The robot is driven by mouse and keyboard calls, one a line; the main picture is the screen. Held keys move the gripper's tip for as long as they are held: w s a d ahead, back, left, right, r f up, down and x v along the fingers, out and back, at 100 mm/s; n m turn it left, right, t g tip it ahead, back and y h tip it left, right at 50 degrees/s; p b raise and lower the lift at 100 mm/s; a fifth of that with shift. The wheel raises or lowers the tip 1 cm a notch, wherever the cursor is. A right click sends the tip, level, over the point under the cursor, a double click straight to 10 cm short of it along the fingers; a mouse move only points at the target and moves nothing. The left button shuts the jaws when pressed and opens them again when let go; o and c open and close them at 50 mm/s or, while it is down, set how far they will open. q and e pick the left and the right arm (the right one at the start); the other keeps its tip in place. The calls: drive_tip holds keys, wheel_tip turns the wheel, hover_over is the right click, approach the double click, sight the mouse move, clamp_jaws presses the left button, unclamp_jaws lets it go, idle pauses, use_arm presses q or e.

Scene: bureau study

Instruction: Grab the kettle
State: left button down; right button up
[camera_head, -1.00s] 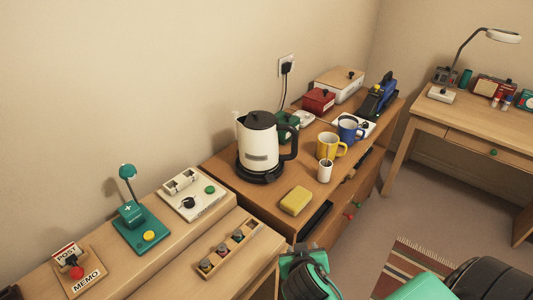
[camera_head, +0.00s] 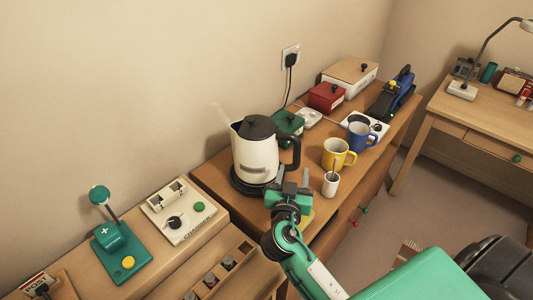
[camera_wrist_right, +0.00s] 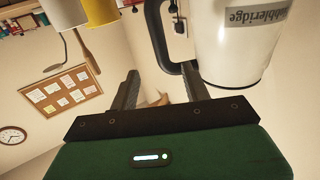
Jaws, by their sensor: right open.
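The kettle (camera_head: 257,155), white with a black lid and black handle (camera_head: 293,153), stands upright on its black base (camera_head: 240,184) on the wooden cabinet. My right gripper (camera_head: 288,187) is open and empty, low beside the kettle on its handle side. In the right wrist view the kettle (camera_wrist_right: 225,45) is at upper right, its label partly cut off. Its handle (camera_wrist_right: 157,35) lies ahead of the two spread fingers (camera_wrist_right: 163,88), its lower bend showing between them; I cannot tell whether they touch. My left gripper is not in view.
A white cup (camera_head: 331,185), a yellow mug (camera_head: 336,157) and a blue mug (camera_head: 360,138) stand right of the gripper. A green box (camera_head: 287,124) and a red box (camera_head: 326,97) are behind the kettle. A yellow sponge (camera_head: 307,217) is mostly hidden behind my right arm. A charger panel (camera_head: 180,211) is at left.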

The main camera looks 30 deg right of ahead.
sight(297, 151)
drive_tip(key=p+x, duration=0.1)
drive_tip(key=x, duration=0.5)
drive_tip(key=shift+w+d+r+p, duration=0.1)
drive_tip(key=shift+w+d+p, duration=0.2)
drive_tip(key=shift+p, duration=0.05)
drive_tip(key=shift+w+d+r+p, duration=0.2)
drive_tip(key=shift+w+d+p, duration=0.1)
drive_tip(key=shift+w+p, duration=0.1)
drive_tip(key=p+x, duration=0.1)
drive_tip(key=x, duration=0.2)
drive_tip(key=shift+w+d+p, duration=0.15)
drive_tip(key=shift+w+p, duration=0.1)
drive_tip(key=shift+p, duration=0.05)
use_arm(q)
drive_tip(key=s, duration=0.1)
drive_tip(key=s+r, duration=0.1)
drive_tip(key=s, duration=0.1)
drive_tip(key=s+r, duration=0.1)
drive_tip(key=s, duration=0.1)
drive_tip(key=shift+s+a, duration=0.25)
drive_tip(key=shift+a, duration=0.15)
use_arm(e)
drive_tip(key=shift+w+d+f, duration=0.15)
drive_tip(key=shift+w, duration=0.15)
clamp_jaws()
